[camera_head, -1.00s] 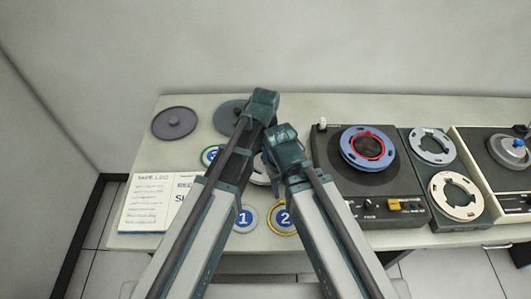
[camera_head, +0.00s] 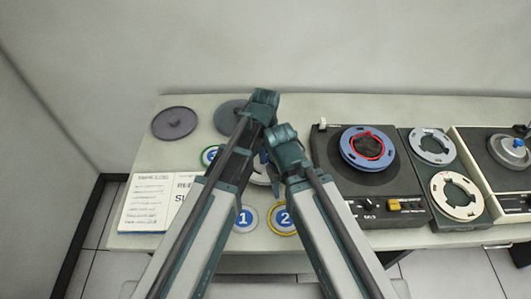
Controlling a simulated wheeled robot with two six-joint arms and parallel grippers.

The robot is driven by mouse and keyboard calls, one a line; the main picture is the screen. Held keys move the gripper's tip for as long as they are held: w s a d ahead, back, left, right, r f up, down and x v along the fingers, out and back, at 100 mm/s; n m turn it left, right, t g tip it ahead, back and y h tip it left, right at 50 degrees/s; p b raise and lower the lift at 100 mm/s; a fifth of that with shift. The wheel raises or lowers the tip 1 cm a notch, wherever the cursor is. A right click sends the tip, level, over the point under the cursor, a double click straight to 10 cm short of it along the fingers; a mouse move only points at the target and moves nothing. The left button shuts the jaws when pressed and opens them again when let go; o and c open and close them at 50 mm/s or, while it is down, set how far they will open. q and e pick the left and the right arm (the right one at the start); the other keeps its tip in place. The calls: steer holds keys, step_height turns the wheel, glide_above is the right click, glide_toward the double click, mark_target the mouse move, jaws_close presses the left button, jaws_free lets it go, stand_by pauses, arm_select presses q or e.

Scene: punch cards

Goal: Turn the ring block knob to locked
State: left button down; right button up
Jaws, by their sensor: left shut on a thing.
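My two arms rise from the bottom and meet over the middle of the table. My left gripper (camera_head: 263,151) sits between the arms and is mostly covered by their links. It is shut on a small blue part, seemingly a knob (camera_head: 264,158), of which only a sliver shows. A pale round block (camera_head: 261,177) lies under it, largely hidden by my arms. I cannot read which way the knob points. My right arm ends beside the left one, and its fingers are hidden behind its links.
A tape deck (camera_head: 333,187) with a blue ring (camera_head: 367,148) stands right of my arms. A panel with two pale rings (camera_head: 455,195) and another deck (camera_head: 519,175) follow.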

arm_select(q)
steer(key=c, duration=0.5)
jaws_free()
steer(key=shift+r, duration=0.1)
step_height(320, 180, up, 14)
steer(key=p, duration=1.3)
steer(key=shift+p, duration=0.4)
arm_select(e)
step_height(320, 180, up, 14)
arm_select(q)
steer(key=shift+f, duration=0.2)
arm_select(e)
steer(key=shift+f, duration=0.15)
